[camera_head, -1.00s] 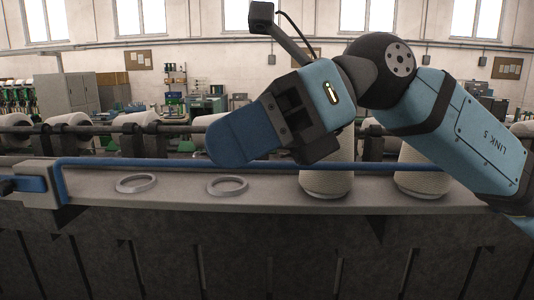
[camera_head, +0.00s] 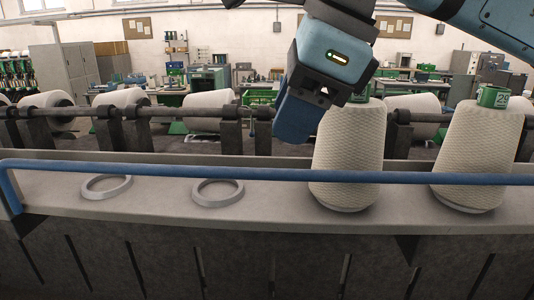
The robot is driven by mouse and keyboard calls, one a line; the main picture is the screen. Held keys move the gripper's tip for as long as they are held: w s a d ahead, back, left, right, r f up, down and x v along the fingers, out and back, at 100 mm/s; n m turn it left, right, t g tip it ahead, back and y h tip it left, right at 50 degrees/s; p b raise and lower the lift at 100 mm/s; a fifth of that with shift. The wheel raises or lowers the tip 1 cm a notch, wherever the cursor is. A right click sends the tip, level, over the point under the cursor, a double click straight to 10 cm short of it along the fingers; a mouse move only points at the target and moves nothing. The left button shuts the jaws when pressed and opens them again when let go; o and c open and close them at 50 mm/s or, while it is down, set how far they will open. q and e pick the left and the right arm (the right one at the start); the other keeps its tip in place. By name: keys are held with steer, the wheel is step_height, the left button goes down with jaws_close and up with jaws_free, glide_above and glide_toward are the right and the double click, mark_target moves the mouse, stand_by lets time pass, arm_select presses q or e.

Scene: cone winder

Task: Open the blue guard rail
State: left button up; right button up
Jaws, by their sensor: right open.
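The blue guard rail (camera_head: 270,174) is a long bar running across the front of the machine ledge. It bends down at its left end near the ledge's left side. It passes in front of two yarn cones and two empty rings. My right gripper (camera_head: 296,125) hangs above the rail, near the picture's middle, pointing down. It is open, with nothing seen between its fingers, and appears apart from the rail. My left gripper is not in view.
A yarn cone (camera_head: 350,150) and another yarn cone (camera_head: 478,150) stand on the grey ledge (camera_head: 265,205). A ring (camera_head: 106,187) and a second ring (camera_head: 217,191) lie to their left. A dark roller shaft with several cones runs behind.

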mark_target(263, 170)
steer(key=p+x, duration=0.1)
steer(key=x, duration=0.5)
steer(key=shift+a+f, duration=0.2)
steer(key=shift+f, duration=0.2)
steer(key=shift+w+a+f, duration=0.1)
steer(key=shift+w+f, duration=0.2)
steer(key=shift+f, duration=0.1)
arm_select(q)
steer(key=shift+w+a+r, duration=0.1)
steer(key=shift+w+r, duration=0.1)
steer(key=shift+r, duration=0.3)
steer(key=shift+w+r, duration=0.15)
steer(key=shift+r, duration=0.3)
arm_select(e)
steer(key=shift+s, duration=0.1)
jaws_close()
